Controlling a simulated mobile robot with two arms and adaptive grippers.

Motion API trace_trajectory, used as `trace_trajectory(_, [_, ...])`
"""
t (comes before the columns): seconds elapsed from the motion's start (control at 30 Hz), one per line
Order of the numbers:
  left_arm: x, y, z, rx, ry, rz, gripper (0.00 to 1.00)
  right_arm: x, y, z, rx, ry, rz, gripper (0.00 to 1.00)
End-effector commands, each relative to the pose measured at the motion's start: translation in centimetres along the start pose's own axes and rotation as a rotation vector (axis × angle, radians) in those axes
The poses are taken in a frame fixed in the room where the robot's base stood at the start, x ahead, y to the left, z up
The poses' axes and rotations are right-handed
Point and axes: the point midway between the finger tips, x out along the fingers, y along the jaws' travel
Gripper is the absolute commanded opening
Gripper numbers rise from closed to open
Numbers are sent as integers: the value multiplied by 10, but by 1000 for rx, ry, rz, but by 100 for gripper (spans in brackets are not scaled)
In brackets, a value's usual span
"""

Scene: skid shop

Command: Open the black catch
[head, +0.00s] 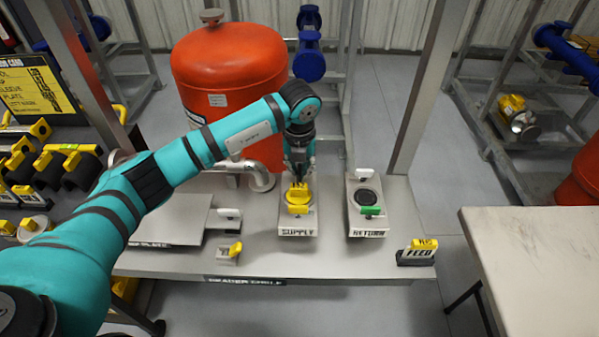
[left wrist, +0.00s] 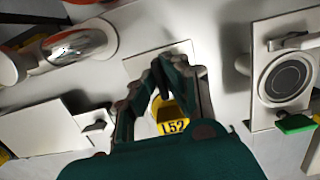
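My left gripper (head: 298,172) points down over the SUPPLY block (head: 298,221), at the far side of its yellow round part (head: 299,197). In the left wrist view, my fingertips (left wrist: 170,66) lean close together. A narrow black piece (left wrist: 163,82) shows between the fingers, above a yellow tag marked L52 (left wrist: 173,126). It may be the black catch, but most of it is hidden by the fingers. I cannot tell whether they grip it. My right gripper is not in view.
The RETURN block (head: 367,220) with a white lever (head: 364,173) and green tag (head: 371,210) stands to the right. A red tank (head: 228,75) and bent pipe (head: 262,180) are behind. A FEED block (head: 417,253) sits at the shelf's right end. A pale table (head: 540,260) is farther right.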

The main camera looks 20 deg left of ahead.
Motion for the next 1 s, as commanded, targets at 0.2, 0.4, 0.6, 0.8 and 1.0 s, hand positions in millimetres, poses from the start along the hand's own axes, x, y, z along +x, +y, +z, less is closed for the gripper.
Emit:
trace_trajectory(0.2, [1,0,0,32,-1,-5,0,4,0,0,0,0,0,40])
trace_trajectory(0.4, [2,1,0,192,-2,-28,0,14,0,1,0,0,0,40])
trace_trajectory(0.6, [1,0,0,291,-1,-44,0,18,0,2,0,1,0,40])
trace_trajectory(0.8, [0,0,0,299,0,-45,0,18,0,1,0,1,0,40])
trace_trajectory(1.0, [1,0,0,329,0,-50,0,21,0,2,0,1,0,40])
